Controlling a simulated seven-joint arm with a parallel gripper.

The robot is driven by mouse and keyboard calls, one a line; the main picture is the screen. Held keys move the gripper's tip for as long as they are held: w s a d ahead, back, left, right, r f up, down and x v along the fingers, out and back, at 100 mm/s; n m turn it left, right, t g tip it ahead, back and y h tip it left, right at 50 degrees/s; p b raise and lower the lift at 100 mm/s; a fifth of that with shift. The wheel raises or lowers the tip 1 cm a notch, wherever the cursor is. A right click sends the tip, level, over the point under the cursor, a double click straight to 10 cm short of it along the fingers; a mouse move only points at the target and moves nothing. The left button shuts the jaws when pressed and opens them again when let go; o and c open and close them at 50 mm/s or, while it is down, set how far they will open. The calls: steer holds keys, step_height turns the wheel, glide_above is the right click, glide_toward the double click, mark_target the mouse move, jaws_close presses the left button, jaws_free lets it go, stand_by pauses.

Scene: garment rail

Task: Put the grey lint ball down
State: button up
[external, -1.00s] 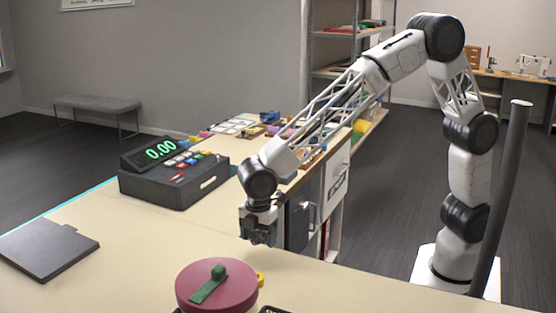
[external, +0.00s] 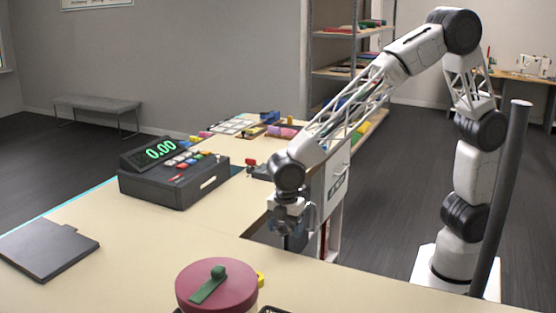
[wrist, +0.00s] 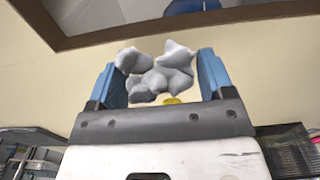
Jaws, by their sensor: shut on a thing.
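The grey lint ball (wrist: 157,73) is a lumpy light-grey clump between the two blue fingers of my gripper (wrist: 157,80) in the wrist view. My gripper is shut on it. In the external view my gripper (external: 291,240) points down near the counter's inner edge, right of the cash register. The lint ball cannot be made out there. The cream counter top (external: 130,240) shows below and to the left of my gripper.
A dark red round box with a green strap (external: 217,290) stands at the front, with a small yellow thing (external: 260,280) beside it. The black cash register (external: 173,178) stands behind left. A dark flat board (external: 46,249) lies at the left. The middle of the counter is clear.

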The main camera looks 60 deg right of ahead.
glide_above(232, 257)
steer(key=shift+f, duration=0.75)
stand_by(0.3)
steer(key=shift+f, duration=0.1)
steer(key=shift+f, duration=1.65)
steer(key=shift+f, duration=0.15)
steer(key=o, duration=0.9)
step_height(232, 257, up, 12)
stand_by(0.3)
